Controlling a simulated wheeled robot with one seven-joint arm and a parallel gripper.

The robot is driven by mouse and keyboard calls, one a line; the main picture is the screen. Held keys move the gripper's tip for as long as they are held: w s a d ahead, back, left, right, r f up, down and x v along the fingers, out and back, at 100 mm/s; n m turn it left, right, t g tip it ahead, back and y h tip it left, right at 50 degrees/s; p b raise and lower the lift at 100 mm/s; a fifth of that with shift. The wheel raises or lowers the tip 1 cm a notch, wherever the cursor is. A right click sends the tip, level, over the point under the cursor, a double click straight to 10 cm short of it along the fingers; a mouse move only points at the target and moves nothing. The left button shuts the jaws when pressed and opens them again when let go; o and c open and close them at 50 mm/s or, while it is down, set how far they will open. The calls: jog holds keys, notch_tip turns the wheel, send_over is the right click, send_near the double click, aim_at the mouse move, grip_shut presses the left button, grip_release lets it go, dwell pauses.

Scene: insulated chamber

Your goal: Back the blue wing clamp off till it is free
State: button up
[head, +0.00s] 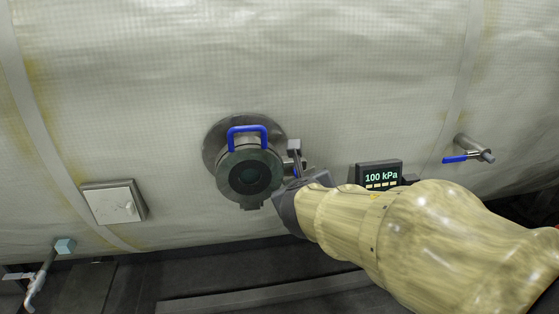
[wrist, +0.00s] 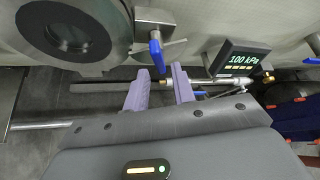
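The blue wing clamp (wrist: 156,52) sits at the right side of the round hatch, on a metal bracket, in the wrist view. In the head view only a thin blue part of it (head: 297,168) shows beside the bracket, with my gripper close by at lower right. The round hatch (head: 248,176) has a dark ring, a window and a blue handle (head: 247,131) on top. My gripper (wrist: 160,88) is open, its two pale purple fingers apart with nothing between them. The clamp appears just beyond the fingertips, roughly in line with the gap; no contact shows.
A display reading 100 kPa (head: 379,177) is to the right of the hatch, near my arm. A blue-levered valve (head: 460,157) stands out further right. A square panel (head: 114,203) is at left. Pipes run below the hatch in the wrist view.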

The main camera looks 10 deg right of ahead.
jog(key=shift+s+p, duration=0.5)
jog(key=shift+s, duration=1.65)
jog(key=shift+o, duration=0.2)
jog(key=shift+w+f, duration=0.1)
jog(key=shift+w, duration=0.1)
